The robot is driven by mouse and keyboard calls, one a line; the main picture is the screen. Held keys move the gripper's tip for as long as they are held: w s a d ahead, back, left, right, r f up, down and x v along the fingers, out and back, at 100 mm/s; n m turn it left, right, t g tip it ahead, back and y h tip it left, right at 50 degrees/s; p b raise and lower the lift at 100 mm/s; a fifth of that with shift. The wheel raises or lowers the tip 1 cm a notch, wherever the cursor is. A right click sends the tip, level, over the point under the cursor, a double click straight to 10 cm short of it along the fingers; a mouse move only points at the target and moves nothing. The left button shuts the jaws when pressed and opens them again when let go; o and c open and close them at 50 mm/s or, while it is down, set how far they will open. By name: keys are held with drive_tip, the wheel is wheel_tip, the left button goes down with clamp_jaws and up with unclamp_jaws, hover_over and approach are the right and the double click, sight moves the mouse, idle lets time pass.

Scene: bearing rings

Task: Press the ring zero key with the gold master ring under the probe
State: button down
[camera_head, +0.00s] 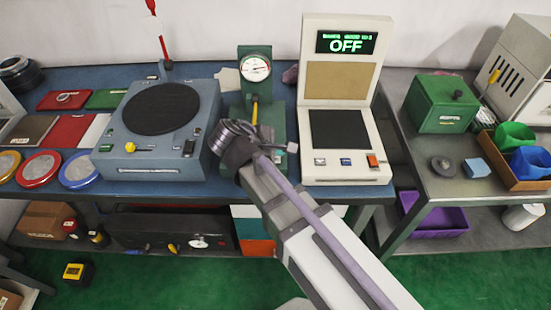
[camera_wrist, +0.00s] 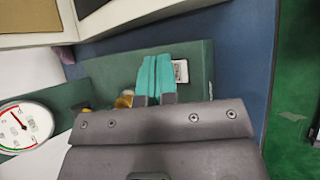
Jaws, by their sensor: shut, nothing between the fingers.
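The green dial gauge stand (camera_head: 255,85) stands at the back of the blue bench, its lower front hidden by my arm. I cannot tell whether the fingertips touch the base. A small gold part (camera_wrist: 125,99) shows left of the fingers; I cannot tell whether it is the gold master ring or part of the probe. The gauge dial (camera_wrist: 25,126) is at the left. The ring zero key is not identifiable.
A cream readout box (camera_head: 345,90) showing OFF, with several keys on its front, stands right of the stand. A blue-grey turntable unit (camera_head: 160,130) is on the left. A green box (camera_head: 440,103) sits on the right bench.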

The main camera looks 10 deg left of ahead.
drive_tip(key=shift+f, duration=0.4)
drive_tip(key=shift+f+b, duration=0.35)
drive_tip(key=shift+b, duration=0.25)
drive_tip(key=shift+r, duration=0.15)
drive_tip(key=shift+r+p, duration=0.6)
drive_tip(key=shift+p, duration=0.15)
drive_tip(key=shift+r, duration=0.1)
wheel_tip(320, 180, up, 5)
drive_tip(key=p, duration=0.5)
idle(0.6)
